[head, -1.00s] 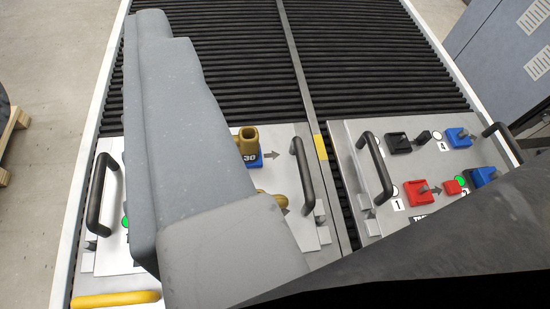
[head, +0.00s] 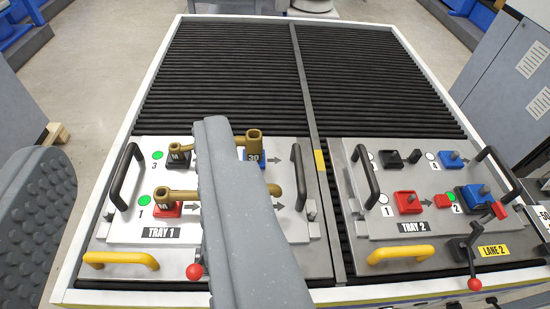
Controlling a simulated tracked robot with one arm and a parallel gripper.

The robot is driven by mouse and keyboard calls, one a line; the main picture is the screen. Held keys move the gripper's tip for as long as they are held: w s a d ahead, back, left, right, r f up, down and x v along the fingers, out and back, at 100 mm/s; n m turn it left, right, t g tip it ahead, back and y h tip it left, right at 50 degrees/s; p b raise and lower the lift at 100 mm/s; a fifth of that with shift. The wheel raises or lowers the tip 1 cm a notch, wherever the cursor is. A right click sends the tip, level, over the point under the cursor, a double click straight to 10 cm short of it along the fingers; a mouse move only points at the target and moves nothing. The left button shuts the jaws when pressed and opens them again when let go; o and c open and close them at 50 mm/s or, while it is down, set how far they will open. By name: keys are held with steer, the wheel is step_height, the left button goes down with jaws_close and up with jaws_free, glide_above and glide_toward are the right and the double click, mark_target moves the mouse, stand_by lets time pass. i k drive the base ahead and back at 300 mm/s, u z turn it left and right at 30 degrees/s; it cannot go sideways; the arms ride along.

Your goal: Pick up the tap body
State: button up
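Several brass tap-like parts stand on tray 1 (head: 120,232); I cannot tell which is the tap body. One brass part (head: 180,149) sits on a dark base marked M beside the green dot 3. An upright brass part (head: 254,143) stands in a blue base (head: 261,162) at the upper right. A brass part (head: 166,193) sits on a red base (head: 167,210) beside the green dot 1. A curved brass piece (head: 296,194) shows to the right of my grey arm link, which hides the tray's middle. No gripper fingers can be made out.
Tray 2 (head: 385,160) on the right holds red, black and blue blocks. Red-knobbed levers (head: 195,271) stand in front. The black roller bed (head: 235,70) behind is clear.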

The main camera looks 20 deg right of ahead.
mark_target(252, 143)
steer(key=u, duration=0.15)
steer(key=i, duration=0.9)
steer(key=z, duration=0.05)
